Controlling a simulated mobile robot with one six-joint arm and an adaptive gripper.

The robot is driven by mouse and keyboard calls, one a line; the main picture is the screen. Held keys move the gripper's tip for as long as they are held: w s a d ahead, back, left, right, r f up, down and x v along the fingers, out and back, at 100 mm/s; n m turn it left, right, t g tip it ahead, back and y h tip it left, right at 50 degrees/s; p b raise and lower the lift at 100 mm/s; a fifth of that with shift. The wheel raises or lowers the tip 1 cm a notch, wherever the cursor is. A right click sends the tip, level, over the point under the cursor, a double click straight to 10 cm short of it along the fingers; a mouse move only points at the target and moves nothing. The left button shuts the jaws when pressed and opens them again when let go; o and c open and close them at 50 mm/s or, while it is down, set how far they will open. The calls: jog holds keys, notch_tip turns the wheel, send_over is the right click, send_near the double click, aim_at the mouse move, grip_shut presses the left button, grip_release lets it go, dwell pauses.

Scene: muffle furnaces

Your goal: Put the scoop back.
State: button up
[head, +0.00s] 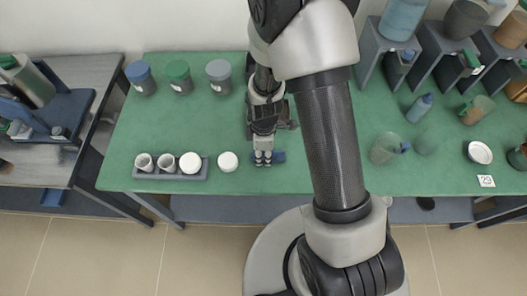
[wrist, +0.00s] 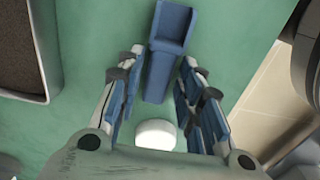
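The blue scoop (wrist: 158,75) lies on the green table, its broad open end at the top of the wrist view and its narrow handle pointing down. In the head view only a blue part of the scoop (head: 279,157) shows beside my gripper (head: 263,162). My gripper is open in the wrist view (wrist: 162,58), with one finger on each side of the scoop's handle and a gap on both sides. Nothing is held. A white round lid (wrist: 155,134) lies beyond the handle's end; it also shows left of my gripper in the head view (head: 228,161).
A grey rack (head: 170,176) with white crucibles stands left of the lid. Three lidded jars (head: 180,78) stand at the back. A dark-filled tray (wrist: 22,50) is near the scoop. Grey stands (head: 430,60), bottles and beakers fill the right side. The table's front edge is close.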

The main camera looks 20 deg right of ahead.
jog(key=shift+o, duration=0.6)
jog(key=shift+r, duration=0.1)
jog(key=shift+r+p, duration=0.3)
jog(key=shift+r, duration=0.05)
jog(key=s+r+m+t+p, duration=0.1)
jog(key=s+r+m+p, duration=0.15)
jog(key=r, duration=1.05)
jog(key=s+r+m+t+p, duration=0.1)
jog(key=r+m, duration=0.2)
jog(key=r, duration=1)
jog(key=s+d+r+m+t, duration=0.1)
jog(key=s+r+m+t, duration=0.1)
jog(key=s+r+m, duration=0.7)
jog(key=s+r, duration=0.1)
jog(key=s, duration=0.2)
jog(key=shift+d+r+t, duration=0.25)
jog(key=shift+t, duration=0.05)
jog(key=shift+c, duration=1.2)
